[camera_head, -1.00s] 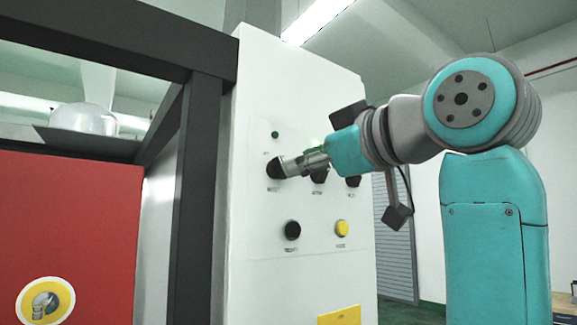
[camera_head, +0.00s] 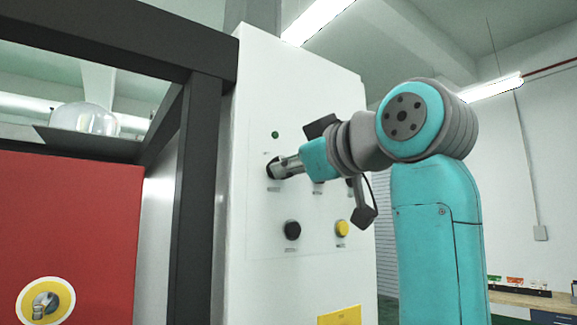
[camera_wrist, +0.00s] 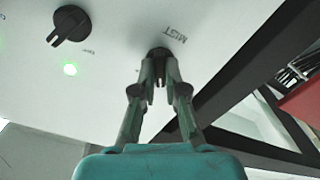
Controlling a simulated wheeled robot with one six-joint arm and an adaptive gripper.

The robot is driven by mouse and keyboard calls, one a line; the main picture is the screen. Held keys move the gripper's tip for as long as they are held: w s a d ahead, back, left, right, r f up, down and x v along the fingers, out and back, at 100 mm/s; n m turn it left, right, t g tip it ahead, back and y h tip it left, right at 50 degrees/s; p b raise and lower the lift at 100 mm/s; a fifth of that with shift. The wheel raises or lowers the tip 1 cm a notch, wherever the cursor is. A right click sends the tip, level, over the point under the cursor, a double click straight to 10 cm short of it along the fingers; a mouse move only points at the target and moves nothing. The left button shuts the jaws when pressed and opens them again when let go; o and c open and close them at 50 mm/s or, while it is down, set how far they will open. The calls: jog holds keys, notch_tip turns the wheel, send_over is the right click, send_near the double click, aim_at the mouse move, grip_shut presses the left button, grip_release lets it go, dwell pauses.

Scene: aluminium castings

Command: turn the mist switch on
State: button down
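The mist switch (camera_wrist: 158,51) is a black rotary knob on a white panel, with the label MIST beside it in the wrist view. It also shows at the panel's left in the head view (camera_head: 271,168), partly covered by my gripper. My gripper (camera_wrist: 160,72) has its two fingertips at the knob, one on each side of its raised grip, and looks shut on it. In the head view my gripper (camera_head: 277,168) comes in from the right. A dark green lamp (camera_head: 275,135) sits above the mist switch.
A black button (camera_head: 292,230) and a yellow button (camera_head: 342,228) sit lower on the panel. A dark frame post (camera_head: 197,190) stands left of the panel.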

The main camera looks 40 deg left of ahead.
jog(key=shift+m, duration=0.3)
jog(key=m, duration=1.1)
jog(key=shift+m, duration=0.3)
dwell(0.4)
jog(key=c, duration=1.2)
grip_release()
jog(key=v, duration=1.2)
